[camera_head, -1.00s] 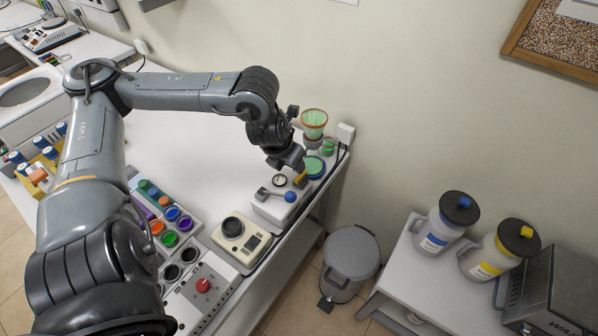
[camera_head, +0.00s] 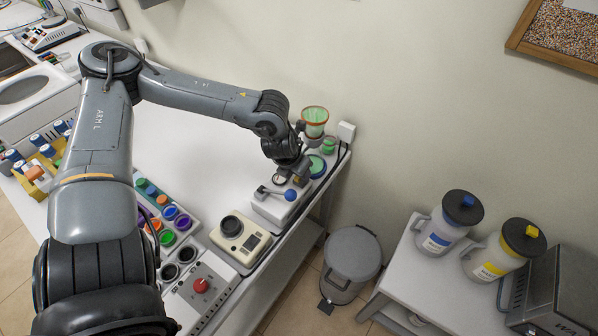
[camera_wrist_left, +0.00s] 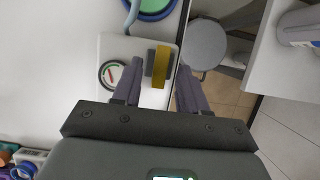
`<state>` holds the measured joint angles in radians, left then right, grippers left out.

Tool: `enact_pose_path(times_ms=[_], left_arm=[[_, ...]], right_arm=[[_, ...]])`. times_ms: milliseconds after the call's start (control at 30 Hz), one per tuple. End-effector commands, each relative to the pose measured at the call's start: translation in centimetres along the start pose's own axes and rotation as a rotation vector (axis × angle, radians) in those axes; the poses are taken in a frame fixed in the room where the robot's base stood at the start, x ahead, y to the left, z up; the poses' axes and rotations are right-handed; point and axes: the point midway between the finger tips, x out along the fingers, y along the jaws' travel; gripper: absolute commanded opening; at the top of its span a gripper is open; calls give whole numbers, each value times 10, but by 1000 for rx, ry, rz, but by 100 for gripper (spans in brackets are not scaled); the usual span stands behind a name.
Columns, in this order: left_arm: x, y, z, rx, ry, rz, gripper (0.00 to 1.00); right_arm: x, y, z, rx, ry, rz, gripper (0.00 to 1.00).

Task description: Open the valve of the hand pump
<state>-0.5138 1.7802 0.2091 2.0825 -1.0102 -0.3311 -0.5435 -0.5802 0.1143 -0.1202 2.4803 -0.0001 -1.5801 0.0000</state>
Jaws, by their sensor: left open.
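The hand pump (camera_head: 272,212) is a white box on the right edge of the table, with a round gauge (camera_wrist_left: 111,74) and a lever ending in a blue ball (camera_head: 290,194). Its valve (camera_wrist_left: 160,67) is a small yellow and grey block in the left wrist view; my gripper mostly hides it in the head view. My left gripper (camera_wrist_left: 160,66) is open and points down over the pump. In the left wrist view its fingers lie on either side of the valve, and I cannot tell whether they touch it. My right gripper is not in view.
A bin (camera_head: 351,262) and a table with jugs (camera_head: 447,223) are to the right.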

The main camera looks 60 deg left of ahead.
Motion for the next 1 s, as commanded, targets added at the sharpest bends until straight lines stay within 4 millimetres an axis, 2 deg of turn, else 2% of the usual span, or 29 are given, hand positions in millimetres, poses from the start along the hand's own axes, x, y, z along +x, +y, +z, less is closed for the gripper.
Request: enact_pose_path(times_ms=[467, 700, 767, 1000], left_arm=[[5, 0, 0, 1, -1, 0, 43], [5, 0, 0, 1, -1, 0, 7], [5, 0, 0, 1, 0, 0, 0], [6, 0, 0, -4, -1, 3, 0]], right_arm=[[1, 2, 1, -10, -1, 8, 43], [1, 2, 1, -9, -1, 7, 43], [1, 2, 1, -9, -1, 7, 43], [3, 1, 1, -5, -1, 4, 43]])
